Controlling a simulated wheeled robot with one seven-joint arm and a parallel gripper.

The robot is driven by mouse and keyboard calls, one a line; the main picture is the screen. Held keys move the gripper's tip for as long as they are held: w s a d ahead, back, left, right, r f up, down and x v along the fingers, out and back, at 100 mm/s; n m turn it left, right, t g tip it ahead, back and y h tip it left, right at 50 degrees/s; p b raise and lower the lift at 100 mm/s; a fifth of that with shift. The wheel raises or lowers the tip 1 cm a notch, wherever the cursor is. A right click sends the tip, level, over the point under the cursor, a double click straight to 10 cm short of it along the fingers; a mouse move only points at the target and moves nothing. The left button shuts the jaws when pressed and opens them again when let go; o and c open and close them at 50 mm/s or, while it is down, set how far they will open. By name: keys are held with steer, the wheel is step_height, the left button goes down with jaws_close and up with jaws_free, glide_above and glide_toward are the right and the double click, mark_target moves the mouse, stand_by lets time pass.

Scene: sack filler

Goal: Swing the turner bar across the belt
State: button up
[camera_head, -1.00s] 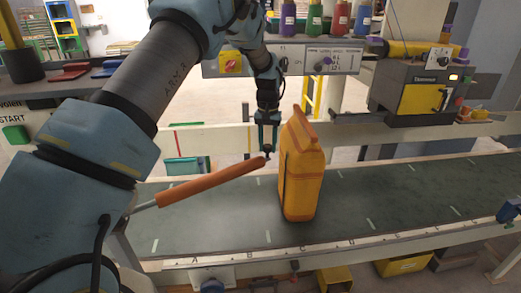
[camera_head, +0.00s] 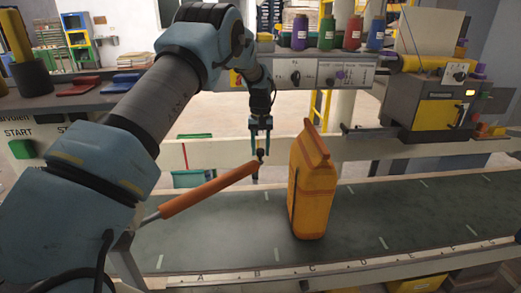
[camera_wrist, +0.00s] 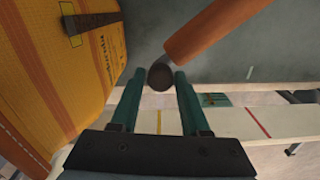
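The turner bar (camera_head: 208,191) is an orange padded bar on a pale rod. It slants over the left part of the belt, from the near left edge toward the far side. Its free end carries a dark round knob (camera_wrist: 160,76). My gripper (camera_head: 261,150) points down at that end, by the far side of the belt. In the wrist view its teal fingers (camera_wrist: 159,85) stand on both sides of the knob and appear shut on it. An orange sack (camera_head: 312,195) stands upright on the belt (camera_head: 410,215), just right of the bar's end, apart from it.
The belt's pale far rail (camera_head: 370,151) runs behind my gripper. The sack is close beside my fingers in the wrist view (camera_wrist: 60,75). The belt right of the sack is clear.

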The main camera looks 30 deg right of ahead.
steer(key=o, duration=0.3)
step_height(320, 180, up, 11)
steer(key=b, duration=0.2)
steer(key=shift+f+b, duration=0.15)
steer(key=shift+b, duration=0.25)
